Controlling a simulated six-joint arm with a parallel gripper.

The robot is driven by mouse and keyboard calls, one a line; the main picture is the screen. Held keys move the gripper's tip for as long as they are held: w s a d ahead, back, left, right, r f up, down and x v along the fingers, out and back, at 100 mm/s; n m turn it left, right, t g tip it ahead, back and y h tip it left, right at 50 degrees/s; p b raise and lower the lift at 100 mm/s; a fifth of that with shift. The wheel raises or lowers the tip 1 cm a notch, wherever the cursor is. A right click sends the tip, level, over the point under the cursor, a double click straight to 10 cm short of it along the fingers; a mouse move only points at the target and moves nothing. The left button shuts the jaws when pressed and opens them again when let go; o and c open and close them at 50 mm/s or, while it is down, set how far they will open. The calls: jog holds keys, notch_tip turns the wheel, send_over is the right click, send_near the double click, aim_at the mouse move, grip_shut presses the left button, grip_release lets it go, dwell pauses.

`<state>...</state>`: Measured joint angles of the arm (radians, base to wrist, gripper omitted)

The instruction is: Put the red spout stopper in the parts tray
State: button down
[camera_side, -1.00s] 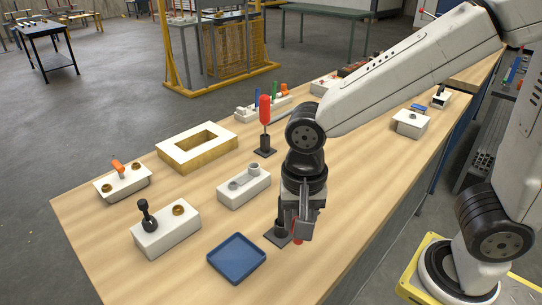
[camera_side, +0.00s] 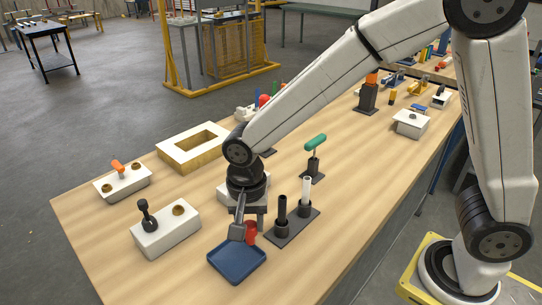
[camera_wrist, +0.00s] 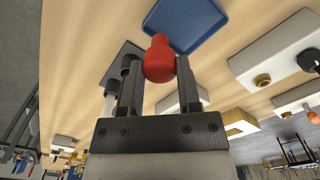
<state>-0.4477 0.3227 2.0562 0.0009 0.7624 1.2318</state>
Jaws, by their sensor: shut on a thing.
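The red spout stopper (camera_wrist: 159,60) is held between the two fingers of my gripper (camera_wrist: 158,75) in the wrist view. In the side view my gripper (camera_side: 245,228) points down at the back edge of the blue parts tray (camera_side: 237,276), and the red stopper (camera_side: 251,232) shows beside the finger, at or just above the tray's back right edge. I cannot tell whether it touches the tray. The tray, empty where it shows, also appears in the wrist view (camera_wrist: 185,22), just beyond the stopper.
A dark stand with a black post and a white post (camera_side: 293,225) is close to the right of my gripper. A white block with a black knob (camera_side: 165,231) is left of the tray. A green-handled piece (camera_side: 316,147) stands behind right.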

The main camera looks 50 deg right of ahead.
jog(key=shift+w+a+f, duration=0.2)
jog(key=shift+w+f, duration=0.35)
jog(key=shift+f, duration=0.15)
jog(key=shift+w+a+f, duration=0.2)
jog(key=shift+w+f, duration=0.35)
jog(key=shift+f, duration=0.1)
jog(key=shift+w+a+f, duration=0.2)
jog(key=shift+w+f, duration=0.35)
jog(key=shift+f, duration=0.15)
jog(key=shift+w+a+f, duration=0.1)
jog(key=shift+w+f, duration=0.2)
jog(key=shift+f, duration=1.55)
jog(key=shift+c, duration=1.5)
grip_release()
jog(key=shift+f, duration=0.1)
notch_tip(320, 180, up, 12)
